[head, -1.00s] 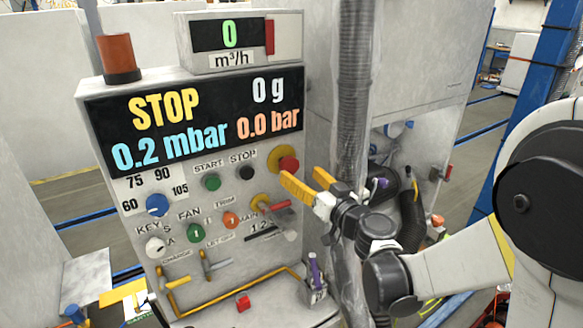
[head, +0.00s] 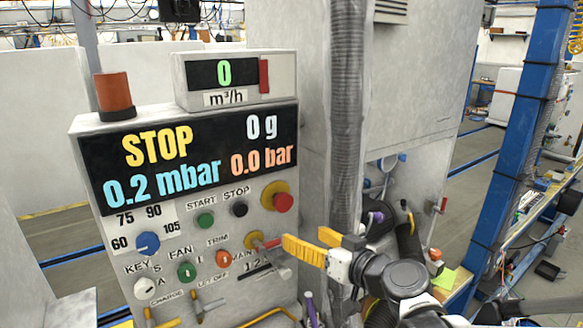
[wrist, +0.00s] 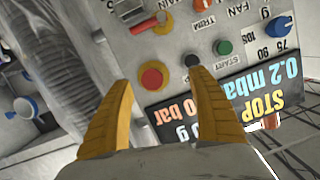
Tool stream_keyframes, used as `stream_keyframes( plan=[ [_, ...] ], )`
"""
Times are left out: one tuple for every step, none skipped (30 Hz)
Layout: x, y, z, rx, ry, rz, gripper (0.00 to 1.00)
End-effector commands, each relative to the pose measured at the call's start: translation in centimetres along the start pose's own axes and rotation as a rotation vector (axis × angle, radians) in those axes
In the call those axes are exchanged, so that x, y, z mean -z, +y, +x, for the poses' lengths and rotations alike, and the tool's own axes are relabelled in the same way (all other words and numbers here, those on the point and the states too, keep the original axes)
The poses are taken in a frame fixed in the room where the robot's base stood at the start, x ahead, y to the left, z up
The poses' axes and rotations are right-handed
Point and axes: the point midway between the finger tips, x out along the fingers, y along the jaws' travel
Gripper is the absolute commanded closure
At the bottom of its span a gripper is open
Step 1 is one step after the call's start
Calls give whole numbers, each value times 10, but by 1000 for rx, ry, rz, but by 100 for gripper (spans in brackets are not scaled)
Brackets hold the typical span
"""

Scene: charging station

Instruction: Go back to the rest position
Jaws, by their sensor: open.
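My gripper (head: 315,243) has two yellow fingers. In the head view it is in front of the right side of the control panel (head: 85,235), near the red-handled main switch (head: 267,243). In the wrist view the fingers (wrist: 160,92) are apart with nothing between them. The red emergency button (wrist: 153,76) and the black stop button (wrist: 191,60) appear beyond the fingertips in that view. I cannot tell the exact gap to the panel. The panel display reads STOP, 0.2 mbar, 0 g and 0.0 bar.
A grey ribbed hose (head: 347,120) runs vertically just behind my gripper. An orange beacon (head: 113,97) and a flow meter (head: 236,80) top the panel. A blue post (head: 520,120) and a workbench (head: 515,232) stand at the right. Open floor shows between.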

Motion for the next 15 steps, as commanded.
stream_keyframes(
  plan=[
    [-13,-6,-15,-13,-72,5,31],
    [-21,-8,-24,-24,-119,12,31],
    [-32,-10,-36,-46,-181,23,31],
    [-40,-11,-47,-68,-227,31,31],
    [-49,-10,-58,-92,-274,39,31],
    [-61,-9,-74,-130,-333,50,31],
    [-70,-7,-87,-163,-374,59,31],
    [-79,-5,-100,-198,-415,69,31],
    [-90,-1,-118,-249,-463,82,31],
    [-97,3,-130,-288,-495,90,31],
    [-104,6,-143,-327,-525,98,31],
    [-112,11,-159,-378,-556,108,31],
    [-117,14,-170,-414,-577,115,31],
    [-122,18,-181,-448,-594,120,31],
    [-126,22,-192,-488,-611,127,31]
  ],
)
